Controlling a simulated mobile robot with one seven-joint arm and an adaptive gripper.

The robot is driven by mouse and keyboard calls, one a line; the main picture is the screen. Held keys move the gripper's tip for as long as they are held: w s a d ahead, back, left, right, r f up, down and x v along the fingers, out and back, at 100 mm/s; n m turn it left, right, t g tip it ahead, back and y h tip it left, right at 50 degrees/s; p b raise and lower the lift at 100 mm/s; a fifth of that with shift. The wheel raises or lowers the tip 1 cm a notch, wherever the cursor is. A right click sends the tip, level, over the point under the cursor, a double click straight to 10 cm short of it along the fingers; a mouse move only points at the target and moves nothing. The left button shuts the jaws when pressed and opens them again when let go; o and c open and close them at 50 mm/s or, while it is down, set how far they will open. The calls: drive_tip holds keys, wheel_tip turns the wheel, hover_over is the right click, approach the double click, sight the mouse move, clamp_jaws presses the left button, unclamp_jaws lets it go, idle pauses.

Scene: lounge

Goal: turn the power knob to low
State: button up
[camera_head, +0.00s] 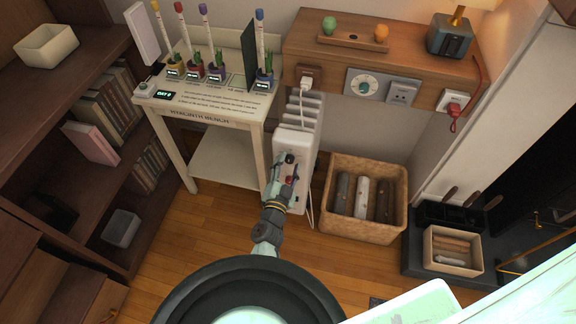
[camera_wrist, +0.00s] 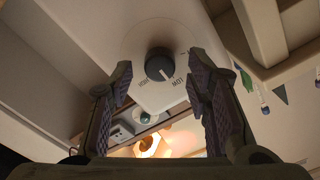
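The power knob (camera_wrist: 159,65) is a dark round dial on a pale panel, with upside-down lettering below it in the wrist view. A white mark on the knob points down and slightly right, near the word that reads LOW. In the head view, the white heater (camera_head: 294,143) stands beside the bench, its control face partly hidden by my gripper (camera_head: 285,172). In the wrist view, my gripper (camera_wrist: 157,80) is open, its fingers on either side of the space before the knob. Nothing is between the fingers, and they appear apart from the knob.
A wicker basket of logs (camera_head: 330,224) stands just right of the heater. The hyacinth bench (camera_head: 220,109) with potted plants is left of it. A wooden wall shelf (camera_head: 420,65) hangs above. Wooden floor (camera_head: 215,225) is clear in front.

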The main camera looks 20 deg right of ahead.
drive_tip(key=shift+r, duration=0.1)
drive_tip(key=shift+r, duration=4.9)
